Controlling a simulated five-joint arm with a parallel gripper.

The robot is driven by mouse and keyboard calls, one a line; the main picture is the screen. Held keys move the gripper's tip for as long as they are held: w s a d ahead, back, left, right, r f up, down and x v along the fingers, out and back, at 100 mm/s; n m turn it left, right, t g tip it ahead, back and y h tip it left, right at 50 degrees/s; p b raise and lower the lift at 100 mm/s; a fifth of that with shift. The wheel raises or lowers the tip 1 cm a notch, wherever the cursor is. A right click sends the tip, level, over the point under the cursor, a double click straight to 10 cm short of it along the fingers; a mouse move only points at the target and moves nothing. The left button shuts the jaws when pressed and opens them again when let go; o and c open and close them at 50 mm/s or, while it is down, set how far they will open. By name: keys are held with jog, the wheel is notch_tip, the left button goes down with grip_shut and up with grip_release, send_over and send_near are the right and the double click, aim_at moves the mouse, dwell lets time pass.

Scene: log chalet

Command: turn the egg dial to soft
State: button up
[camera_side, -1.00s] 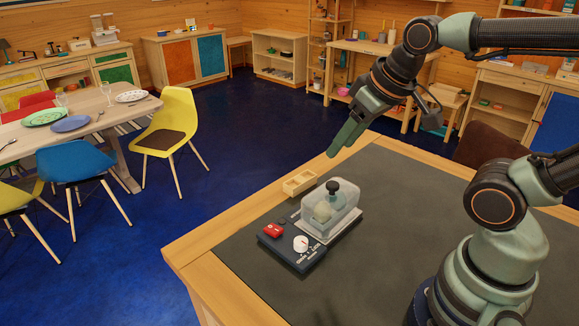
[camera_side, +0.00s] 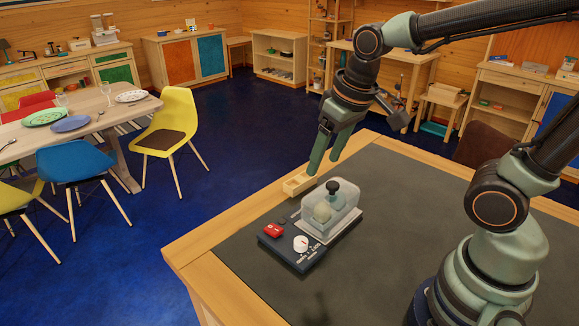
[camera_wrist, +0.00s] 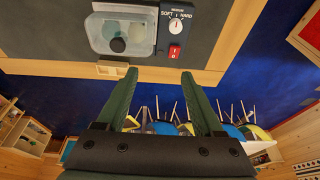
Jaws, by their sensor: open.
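The egg cooker's dark base (camera_side: 312,262) lies on the dark table mat. Its white dial (camera_side: 301,243) is at the front left, and it also shows in the wrist view (camera_wrist: 176,26), with SOFT, MEDIUM and HARD printed around it. Its exact pointer direction is too small to tell. A red switch (camera_side: 272,230) sits beside the dial. A clear lid (camera_side: 345,213) with a black knob covers pale eggs. My gripper (camera_side: 322,166) is open and empty, fingers pointing down near the table's far edge, apart from the cooker. Its fingers also show in the wrist view (camera_wrist: 159,73).
A small wooden holder (camera_side: 293,187) stands on the table's wooden border, close to my fingertips. The mat (camera_side: 400,200) is clear to the right of the cooker. Dining chairs and a laid table stand beyond, off the work table.

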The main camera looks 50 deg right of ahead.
aim_at(301, 240)
jog(key=a+f+g, duration=0.1)
jog(key=f, duration=0.5)
jog(key=w+a+f+g, duration=0.1)
jog(key=f, duration=0.6)
jog(key=w+a+f+g, duration=0.1)
jog(key=f, duration=0.5)
jog(key=shift+a+f, duration=0.15)
jog(key=shift+a, duration=0.25)
jog(key=shift+w, duration=0.1)
grip_shut()
